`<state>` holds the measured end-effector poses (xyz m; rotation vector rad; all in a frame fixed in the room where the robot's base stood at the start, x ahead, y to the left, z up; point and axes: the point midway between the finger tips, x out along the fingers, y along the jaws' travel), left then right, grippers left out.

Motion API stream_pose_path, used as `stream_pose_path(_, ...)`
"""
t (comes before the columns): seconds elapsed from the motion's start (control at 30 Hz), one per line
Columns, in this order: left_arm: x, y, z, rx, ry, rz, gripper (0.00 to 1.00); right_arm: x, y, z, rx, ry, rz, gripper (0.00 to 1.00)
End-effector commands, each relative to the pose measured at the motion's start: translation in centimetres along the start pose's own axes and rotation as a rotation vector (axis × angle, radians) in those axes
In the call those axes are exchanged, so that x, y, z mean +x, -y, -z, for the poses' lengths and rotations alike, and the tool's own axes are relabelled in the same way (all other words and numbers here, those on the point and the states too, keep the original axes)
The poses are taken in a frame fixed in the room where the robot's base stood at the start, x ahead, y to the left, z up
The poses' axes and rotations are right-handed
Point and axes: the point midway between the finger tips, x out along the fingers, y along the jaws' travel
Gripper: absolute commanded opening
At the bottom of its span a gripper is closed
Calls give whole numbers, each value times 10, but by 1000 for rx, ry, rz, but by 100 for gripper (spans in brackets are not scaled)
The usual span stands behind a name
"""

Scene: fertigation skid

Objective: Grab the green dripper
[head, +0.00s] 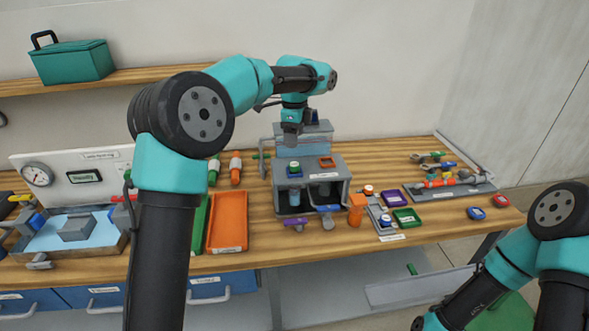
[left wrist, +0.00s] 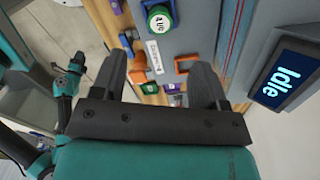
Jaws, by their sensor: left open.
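A green and white piece (head: 213,171), which looks like the green dripper, stands on the bench near the wall, partly behind my left arm. I cannot tell its exact shape. An orange and white piece (head: 235,168) stands just right of it. My left gripper (head: 291,139) is above the grey skid box, right of both pieces and apart from them. In the left wrist view its two fingers (left wrist: 160,78) are spread with nothing held between them. The dripper cannot be made out there. My right arm enters at the lower right; its gripper is out of view.
The grey skid box (head: 309,204) carries a green-topped button (head: 294,168). An orange tray (head: 228,222) and a green tray (head: 200,228) lie left of it. An "Idle" screen (left wrist: 285,76) is close in the wrist view. Small coloured parts crowd the bench's right side.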

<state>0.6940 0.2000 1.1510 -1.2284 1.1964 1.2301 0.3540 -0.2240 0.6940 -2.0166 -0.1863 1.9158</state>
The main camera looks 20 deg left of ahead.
Motion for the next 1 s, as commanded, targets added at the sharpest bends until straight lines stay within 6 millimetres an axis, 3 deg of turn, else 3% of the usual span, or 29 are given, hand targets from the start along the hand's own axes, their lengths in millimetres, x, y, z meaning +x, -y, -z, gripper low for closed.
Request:
stream_pose_path(0.3, 46, 0, 0, 0, -1, 0, 67, 0, 0, 0, 0, 0, 0, 43)
stream_pose_path(0.77, 54, 0, 0, 0, 0, 0, 67, 0, 0, 0, 0, 0, 0, 43)
stream_pose_path(1.0, 82, 0, -4, 1, 1, -3, 67, 0, 0, 0, 0, 0, 0, 43)
